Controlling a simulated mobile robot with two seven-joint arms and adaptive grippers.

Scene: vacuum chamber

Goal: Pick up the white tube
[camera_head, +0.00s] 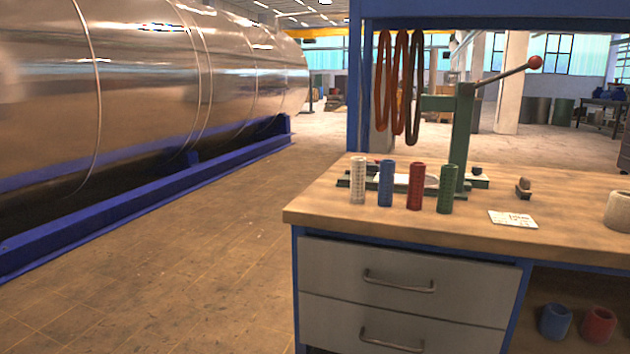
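The white tube (358,181) stands upright on the wooden top of the workbench (320,208), near its left end. It is the leftmost tube in a row, with a blue tube (386,183), a red tube (415,186) and a green tube (446,189) to its right. The tubes stand slightly apart from each other. Neither of my grippers shows in the head view.
A green lever press (463,140) with a red-knobbed handle stands behind the tubes. A white card (512,219) lies to their right. Orange-brown loops (400,80) hang above the bench. Drawers (405,280) are below. A large metal cylinder (140,80) lies at left; floor between is clear.

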